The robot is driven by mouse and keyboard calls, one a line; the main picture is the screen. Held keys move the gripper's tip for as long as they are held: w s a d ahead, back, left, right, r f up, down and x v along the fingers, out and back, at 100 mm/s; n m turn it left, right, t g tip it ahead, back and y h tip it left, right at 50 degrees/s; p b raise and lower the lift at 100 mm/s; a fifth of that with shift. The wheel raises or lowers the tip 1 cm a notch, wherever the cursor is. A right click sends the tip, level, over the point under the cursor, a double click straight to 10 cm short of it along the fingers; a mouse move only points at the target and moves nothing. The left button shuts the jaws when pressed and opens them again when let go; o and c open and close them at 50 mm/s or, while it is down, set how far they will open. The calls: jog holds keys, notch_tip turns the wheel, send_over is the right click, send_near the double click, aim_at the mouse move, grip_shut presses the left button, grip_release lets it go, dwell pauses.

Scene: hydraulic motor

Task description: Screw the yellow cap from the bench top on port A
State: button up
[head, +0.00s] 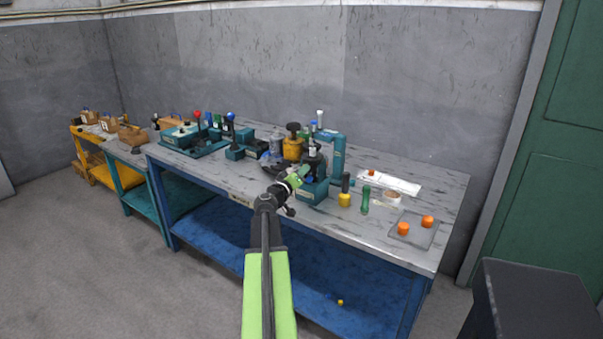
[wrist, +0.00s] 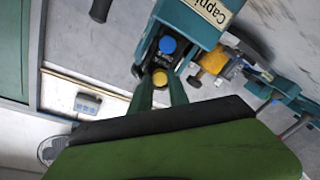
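My gripper (wrist: 160,84) has its two fingers on either side of a round yellow cap (wrist: 160,78), which sits between the fingertips and looks gripped. The cap is in front of a dark motor body (wrist: 152,62) in a teal fixture (wrist: 200,28) with a label starting "Cappi". A blue cap (wrist: 167,45) sits on the motor just beyond the yellow one. Port A is not readable; whether the yellow cap touches a port cannot be told. In the head view my gripper (head: 299,177) reaches the teal fixture (head: 314,190) on the bench; the yellow cap is hidden there.
Orange caps (head: 403,228) lie on a grey mat at the bench's right. A yellow-based tool (head: 345,195) and a green tool (head: 365,200) stand right of the fixture. A small yellow piece (head: 340,302) lies on the blue lower shelf. A black box (head: 530,300) stands front right.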

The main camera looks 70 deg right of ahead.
grip_shut()
jog(key=m, duration=0.5)
jog(key=shift+m, duration=0.4)
jog(key=m, duration=0.4)
jog(key=shift+m, duration=0.3)
jog(key=shift+o, duration=1.9)
grip_release()
jog(key=shift+d, duration=0.1)
